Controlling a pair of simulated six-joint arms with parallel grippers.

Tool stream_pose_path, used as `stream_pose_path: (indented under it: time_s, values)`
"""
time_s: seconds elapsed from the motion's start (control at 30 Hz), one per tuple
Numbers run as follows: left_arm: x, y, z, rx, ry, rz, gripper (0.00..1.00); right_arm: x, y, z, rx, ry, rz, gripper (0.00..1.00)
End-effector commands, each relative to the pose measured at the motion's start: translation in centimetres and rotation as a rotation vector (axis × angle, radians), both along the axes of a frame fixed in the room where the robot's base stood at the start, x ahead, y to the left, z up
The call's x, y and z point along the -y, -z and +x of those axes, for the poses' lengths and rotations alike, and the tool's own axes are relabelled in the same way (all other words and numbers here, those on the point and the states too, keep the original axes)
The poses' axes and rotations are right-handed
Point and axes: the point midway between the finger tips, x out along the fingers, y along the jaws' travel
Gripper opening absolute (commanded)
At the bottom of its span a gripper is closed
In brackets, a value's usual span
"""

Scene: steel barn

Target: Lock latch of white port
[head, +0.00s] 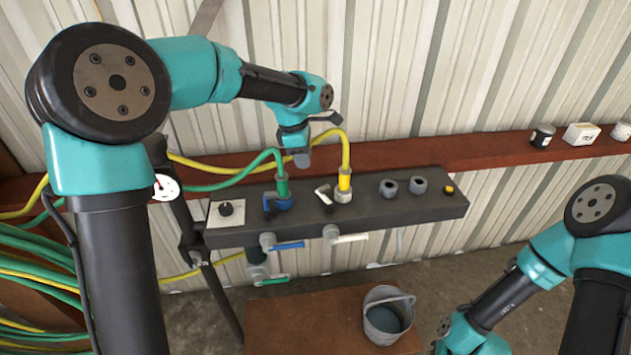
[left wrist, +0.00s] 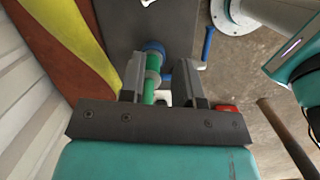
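The white port (head: 343,196) sits on the dark manifold bar (head: 420,206), with the yellow hose's plug (head: 345,181) in it. A small dark and white latch lever (head: 323,195) is beside the port on its left. My left gripper (head: 302,158) is above and behind the bar, near the two hoses, and small in the head view. In the left wrist view its two fingers (left wrist: 159,82) stand apart, with the green hose's plug (left wrist: 150,90) and blue port (left wrist: 155,48) showing in the gap. I cannot tell any contact there. My right gripper's fingers are not seen.
The blue port (head: 283,203) with the green hose (head: 240,168) is left of the white one. Blue (head: 287,246) and white (head: 350,238) valve handles hang in front of the bar. A bucket (head: 388,318) stands below.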

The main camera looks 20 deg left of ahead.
Motion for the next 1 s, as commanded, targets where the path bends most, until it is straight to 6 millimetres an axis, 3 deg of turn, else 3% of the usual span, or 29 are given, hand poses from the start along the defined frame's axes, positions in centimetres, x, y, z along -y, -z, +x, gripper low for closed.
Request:
stream_pose_path:
  time_s: [0.1, 0.5, 0.67, 1.0]
  values:
    - [0.4, -0.8, 0.1, 0.043, 0.183, 0.026, 0.42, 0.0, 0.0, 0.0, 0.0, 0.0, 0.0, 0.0]
    - [1.7, -3.3, 0.3, 0.18, 0.847, 0.136, 0.42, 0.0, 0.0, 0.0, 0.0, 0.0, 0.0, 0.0]
    - [1.8, -3.6, 0.3, 0.197, 0.938, 0.152, 0.42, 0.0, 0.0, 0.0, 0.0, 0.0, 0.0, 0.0]
    - [1.8, -3.5, 0.3, 0.197, 0.941, 0.152, 0.42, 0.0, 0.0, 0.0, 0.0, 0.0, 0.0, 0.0]
